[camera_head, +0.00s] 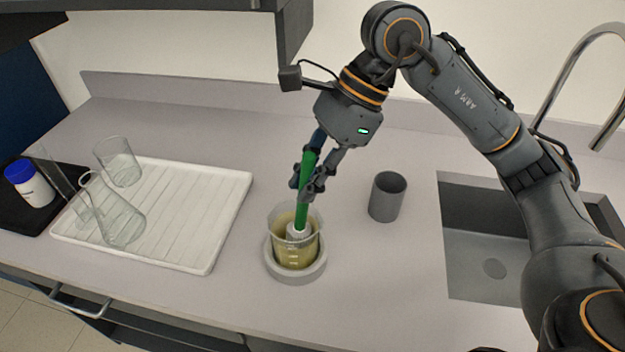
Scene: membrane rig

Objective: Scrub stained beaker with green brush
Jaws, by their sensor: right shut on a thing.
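The stained beaker (297,256) is clear glass with a yellowish-brown tint. It stands upright in a round grey holder (296,277) on the counter. My right gripper (307,185) is above the beaker, shut on the handle of the green brush (302,212). The brush is nearly upright, and its pale bristle head is inside the beaker, partly seen through the stained glass. I cannot tell whether the bristles touch the glass. My left gripper is not in view.
A white ribbed drying rack (190,215) on the left holds clear glassware, including a flask (118,222). A blue-capped white bottle (32,187) stands on a black mat. An empty grey cup (387,197) stands right of the beaker. A sink (480,262) with a curved tap lies farther right.

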